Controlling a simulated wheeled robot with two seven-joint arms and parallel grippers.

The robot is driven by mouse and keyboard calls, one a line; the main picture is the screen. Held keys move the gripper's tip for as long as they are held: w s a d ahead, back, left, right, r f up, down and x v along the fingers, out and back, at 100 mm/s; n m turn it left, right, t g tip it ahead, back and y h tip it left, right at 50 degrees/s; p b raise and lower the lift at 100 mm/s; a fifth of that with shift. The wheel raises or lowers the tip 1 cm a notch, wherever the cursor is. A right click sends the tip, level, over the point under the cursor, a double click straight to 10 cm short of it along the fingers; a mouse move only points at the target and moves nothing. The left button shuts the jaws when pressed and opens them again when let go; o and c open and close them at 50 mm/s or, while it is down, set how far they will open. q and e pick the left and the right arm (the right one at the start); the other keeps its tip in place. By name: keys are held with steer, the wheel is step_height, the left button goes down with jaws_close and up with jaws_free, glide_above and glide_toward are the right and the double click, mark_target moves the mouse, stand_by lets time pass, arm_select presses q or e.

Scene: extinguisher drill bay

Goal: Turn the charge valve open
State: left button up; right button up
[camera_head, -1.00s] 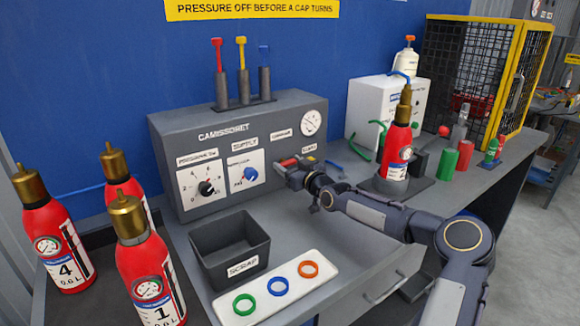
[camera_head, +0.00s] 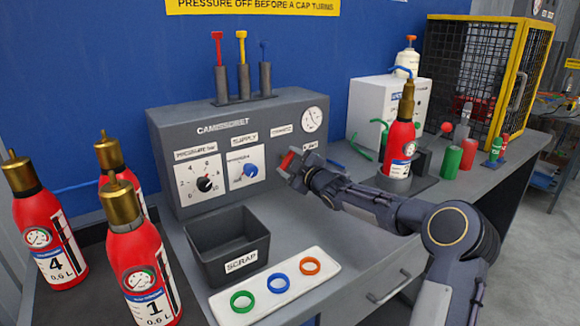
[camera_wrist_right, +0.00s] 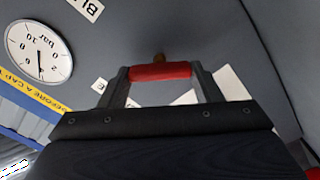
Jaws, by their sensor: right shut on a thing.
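The charge valve shows as a red lever handle (camera_head: 287,160) on the front of the grey panel (camera_head: 185,150), at its right end. In the head view the handle is tilted, its upper end leaning right. My right gripper (camera_head: 290,170) is shut on it. In the right wrist view the red handle (camera_wrist_right: 160,72) lies between the two fingers, with a small brass-coloured part behind it. The valve's label is partly hidden. A round gauge (camera_head: 314,120) sits above the valve and also shows in the wrist view (camera_wrist_right: 39,51). My left gripper is not in view.
A grey scrap bin (camera_head: 222,240) and a white tray (camera_head: 260,307) with coloured rings stand before the panel. Red extinguishers (camera_head: 143,265) stand at left; another (camera_head: 399,148) stands right of my gripper. A blue-handled part (camera_head: 336,164) is close to my wrist.

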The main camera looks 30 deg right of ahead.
steer(key=n+b, duration=0.2)
steer(key=n, duration=0.2)
steer(key=shift+a+f, duration=0.1)
steer(key=shift+f, duration=0.1)
steer(key=shift+n+b, duration=1)
steer(key=shift+n, duration=0.8)
steer(key=o, duration=1)
steer(key=shift+s, duration=0.55)
steer(key=s+b, duration=0.1)
steer(key=s, duration=0.5)
steer(key=shift+s+d, duration=0.35)
